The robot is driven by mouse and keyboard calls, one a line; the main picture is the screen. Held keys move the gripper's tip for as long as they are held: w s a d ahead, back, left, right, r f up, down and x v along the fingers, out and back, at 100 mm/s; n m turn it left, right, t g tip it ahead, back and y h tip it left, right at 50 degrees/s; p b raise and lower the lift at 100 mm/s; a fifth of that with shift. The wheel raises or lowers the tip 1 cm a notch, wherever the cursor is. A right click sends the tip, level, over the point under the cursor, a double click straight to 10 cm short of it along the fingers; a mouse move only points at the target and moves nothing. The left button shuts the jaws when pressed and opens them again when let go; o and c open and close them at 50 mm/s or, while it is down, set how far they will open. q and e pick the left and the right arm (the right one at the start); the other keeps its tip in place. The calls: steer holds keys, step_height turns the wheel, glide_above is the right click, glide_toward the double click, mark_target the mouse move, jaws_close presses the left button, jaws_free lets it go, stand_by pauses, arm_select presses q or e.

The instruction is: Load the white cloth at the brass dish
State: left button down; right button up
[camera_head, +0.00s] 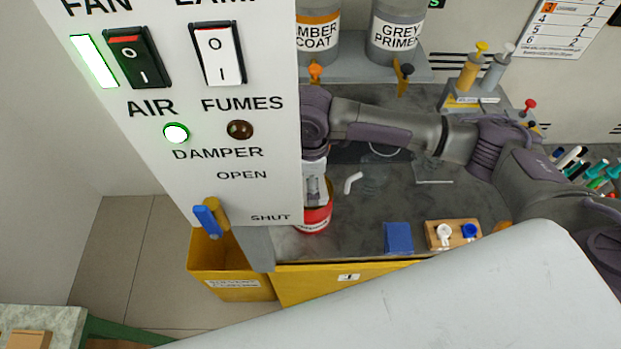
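My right arm reaches in from the right over the grey bench. My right gripper (313,188) points down at the right edge of the white switch panel, which partly hides it. It is just above or at a red tin (314,220); I cannot tell whether it touches the tin or holds anything. I cannot pick out a brass dish. A wooden block (457,243) at the bench front bears a small white piece (444,233) and a blue piece (469,231); I cannot tell whether the white one is the cloth. My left gripper is not in view.
The switch panel (225,180) blocks the bench's left side. A bent white piece (352,182) and a blue pad (398,238) lie on the bench (400,205). Amber coat (318,35) and grey primer (397,32) cans stand behind. A yellow bin (235,262) is below the panel.

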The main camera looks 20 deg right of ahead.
steer(key=shift+f, duration=1.05)
stand_by(0.7)
stand_by(2.3)
steer(key=shift+p, duration=0.3)
step_height(320, 180, up, 7)
steer(key=p, duration=0.8)
stand_by(0.9)
